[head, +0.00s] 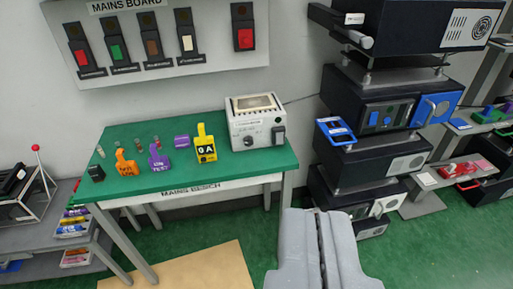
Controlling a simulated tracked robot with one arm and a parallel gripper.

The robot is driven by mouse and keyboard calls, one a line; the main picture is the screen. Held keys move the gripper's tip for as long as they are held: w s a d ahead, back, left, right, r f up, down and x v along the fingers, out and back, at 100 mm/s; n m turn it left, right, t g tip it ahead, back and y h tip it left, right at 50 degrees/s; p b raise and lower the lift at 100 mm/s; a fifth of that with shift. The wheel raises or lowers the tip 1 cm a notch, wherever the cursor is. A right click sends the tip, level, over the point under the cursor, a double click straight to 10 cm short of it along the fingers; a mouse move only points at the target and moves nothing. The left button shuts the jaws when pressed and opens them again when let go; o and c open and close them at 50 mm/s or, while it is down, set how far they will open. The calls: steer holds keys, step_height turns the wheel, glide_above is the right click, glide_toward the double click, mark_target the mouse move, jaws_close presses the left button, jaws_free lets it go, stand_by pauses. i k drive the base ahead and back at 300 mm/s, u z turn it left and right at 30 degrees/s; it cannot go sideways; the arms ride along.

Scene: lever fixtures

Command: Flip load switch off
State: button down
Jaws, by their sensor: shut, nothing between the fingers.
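The mains board (215,62) hangs on the wall at the upper left. It carries several colored switches: red (83,58), green (116,52), brown (153,47) and white (187,43), with a separate red one (244,38) at its right end. A white box (258,108) on the green bench bears a black switch (278,134) and a knob. The small labels are unreadable, so I cannot tell which is the load switch. My grey gripper (319,213) is shut and empty at the bottom, in front of the bench's right end and touching none of these.
The green bench (140,180) holds orange (125,164), purple (158,159) and yellow (205,146) tagged items. A rack of dark units (375,115) stands at the right. A side shelf (45,235) is at the left. A tan mat (190,270) lies on the floor.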

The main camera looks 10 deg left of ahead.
mark_target(280, 139)
steer(key=u, duration=0.1)
steer(key=i, duration=1)
steer(key=z, duration=0.05)
